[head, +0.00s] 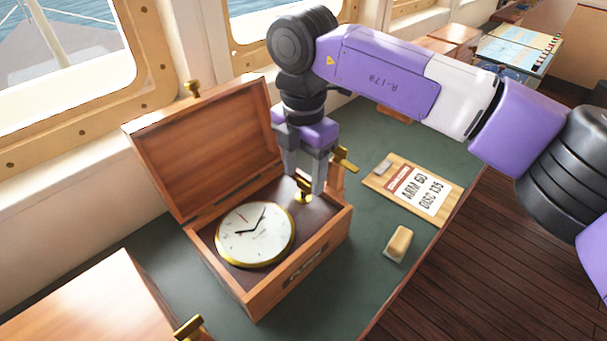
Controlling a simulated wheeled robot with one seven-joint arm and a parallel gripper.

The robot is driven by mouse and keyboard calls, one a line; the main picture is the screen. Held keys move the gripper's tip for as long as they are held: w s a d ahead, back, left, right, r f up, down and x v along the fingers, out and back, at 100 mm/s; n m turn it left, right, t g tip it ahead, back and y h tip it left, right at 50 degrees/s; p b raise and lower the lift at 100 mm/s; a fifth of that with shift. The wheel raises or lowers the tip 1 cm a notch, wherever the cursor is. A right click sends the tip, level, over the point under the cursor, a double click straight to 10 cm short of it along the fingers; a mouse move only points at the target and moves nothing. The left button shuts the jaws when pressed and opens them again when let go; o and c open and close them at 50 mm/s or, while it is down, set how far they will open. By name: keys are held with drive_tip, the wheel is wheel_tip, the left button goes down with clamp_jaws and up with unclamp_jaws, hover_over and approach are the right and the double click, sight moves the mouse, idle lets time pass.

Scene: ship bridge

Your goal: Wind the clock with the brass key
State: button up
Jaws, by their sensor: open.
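The clock (255,235) has a white round dial with a brass rim and lies face up in an open wooden box (262,300). A small brass piece, which looks like the key (303,194), is in the box's right part, behind and right of the clock. My gripper (305,183) points down over that part of the box. Its fingers are open, with the brass piece low between or just beyond their tips. I cannot tell whether they touch it. The fingers partly hide it.
The box's raised lid (205,150) stands at the left rear. A clipboard (413,187) and a tan block (398,244) lie on the green desk top (350,255) to the right. Another wooden box (85,300) is at front left. Windows line the back.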

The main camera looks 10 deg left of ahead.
drive_tip(key=shift+f, duration=0.85)
clamp_jaws()
drive_tip(key=shift+n, duration=0.4)
